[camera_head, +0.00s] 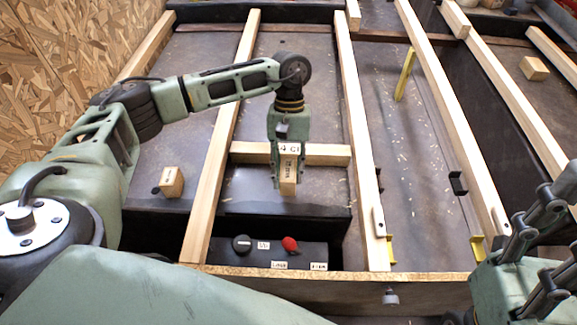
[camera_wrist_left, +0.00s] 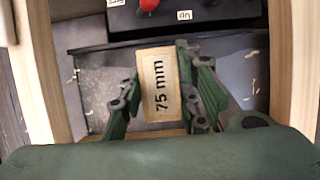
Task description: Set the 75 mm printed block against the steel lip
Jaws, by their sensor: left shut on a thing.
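The 75 mm printed block (camera_head: 288,187) is a small pale wooden block. My left gripper (camera_head: 289,176) is shut on it, pointing down between two long wooden battens. In the left wrist view the label "75 mm" faces the camera on the block (camera_wrist_left: 158,88), with one finger on each side. A dark edge (camera_head: 285,214) runs in front of the block, where the dark sheet drops toward a control panel; I cannot tell for sure that it is the steel lip. Whether the block touches the sheet is unclear. My right gripper (camera_head: 562,232) is at the lower right, its fingers apart and empty.
A wooden crosspiece (camera_head: 315,153) lies just behind the held block. The panel in front has a red knob (camera_head: 290,244) and a black knob (camera_head: 241,243). Other small blocks lie at the left (camera_head: 171,182) and far right (camera_head: 534,68). A yellow strip (camera_head: 405,73) stands between battens.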

